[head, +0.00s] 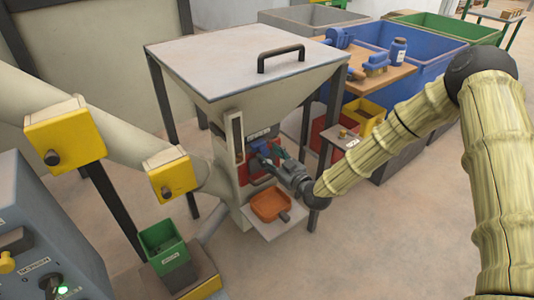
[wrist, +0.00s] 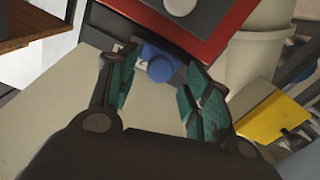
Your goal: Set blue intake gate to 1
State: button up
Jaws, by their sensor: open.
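The blue intake gate shows as a small blue handle (head: 262,148) on the front of the sack filler (head: 228,170), under a small label plate. In the wrist view a round blue knob (wrist: 158,64) sits between my fingertips, next to a white label with a mark I cannot read for certain. My gripper (head: 272,158) is at the front of the machine, in front of the blue part. In the wrist view my gripper (wrist: 160,88) has its green-padded fingers spread on either side of the knob, apart from it. The gate's setting is hidden.
A red panel (wrist: 215,40) lies close beyond the fingers. An orange tray (head: 270,205) sits below my gripper. A hopper (head: 250,65) overhangs it. A yellow box (wrist: 275,118) shows at right in the wrist view. Open floor lies in front.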

jog(key=v, duration=0.9)
jog(key=shift+s, duration=0.1)
jog(key=s+d+f+m+g+h, duration=0.3)
jog(key=s+f+m+g+h, duration=0.3)
jog(key=s+f, duration=1.25)
jog(key=s+d+f+m+g+h, duration=0.1)
jog(key=s+d+f+g, duration=0.25)
jog(key=s, duration=0.45)
jog(key=s+d+f+m+g+h, duration=0.2)
jog(key=s+d+f, duration=0.15)
jog(key=s, duration=0.45)
jog(key=s+d+f+m+g+h, duration=0.1)
jog(key=s+d+f+g, duration=0.25)
jog(key=s, duration=0.45)
notch_tip(320, 180, up, 24)
jog(key=d+p, duration=0.1)
jog(key=p, duration=2.2)
jog(key=shift+s+r+h, duration=0.15)
jog(key=shift+s+h, duration=0.15)
jog(key=shift+s, duration=0.05)
